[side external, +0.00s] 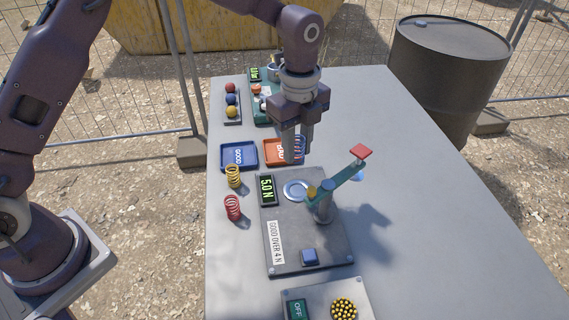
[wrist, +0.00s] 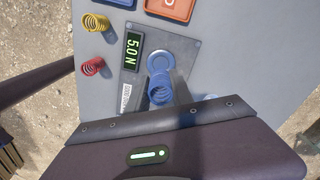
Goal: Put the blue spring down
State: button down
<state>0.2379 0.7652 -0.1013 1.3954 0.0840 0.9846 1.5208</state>
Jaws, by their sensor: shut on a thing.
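My gripper (side external: 292,150) points down and is shut on the blue spring (side external: 300,146), which stays upright between its fingers. The spring also shows in the wrist view (wrist: 160,91), just below the round pad (wrist: 159,62) in the picture. The pad (side external: 297,191) is on a grey test plate (side external: 285,222) whose display (side external: 267,190) reads 5.0 N and whose label reads GOOD OVER 4 N. The blue tray (side external: 226,164) is marked GOOD. The orange tray (side external: 269,160) is partly hidden behind my gripper; its marking is cut off. Both trays look empty.
A yellow spring (side external: 233,176) and a red spring (side external: 232,207) stand left of the plate. Coloured balls (side external: 231,100) stand behind the trays. The table's right side is clear.

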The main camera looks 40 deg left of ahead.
jog(key=w+a+n, duration=0.1)
jog(key=a+n, duration=0.4)
jog(key=a, duration=0.4)
jog(key=n, duration=0.7)
send_over(238, 157)
jog(key=shift+n, duration=0.3)
notch_tip(238, 157, down, 10)
jog(key=shift+a+f, duration=0.1)
jog(key=shift+f, duration=0.1)
jog(key=c, duration=1.1)
grip_release()
jog(key=shift+f, duration=0.15)
notch_tip(238, 157, up, 12)
jog(key=shift+r, duration=0.25)
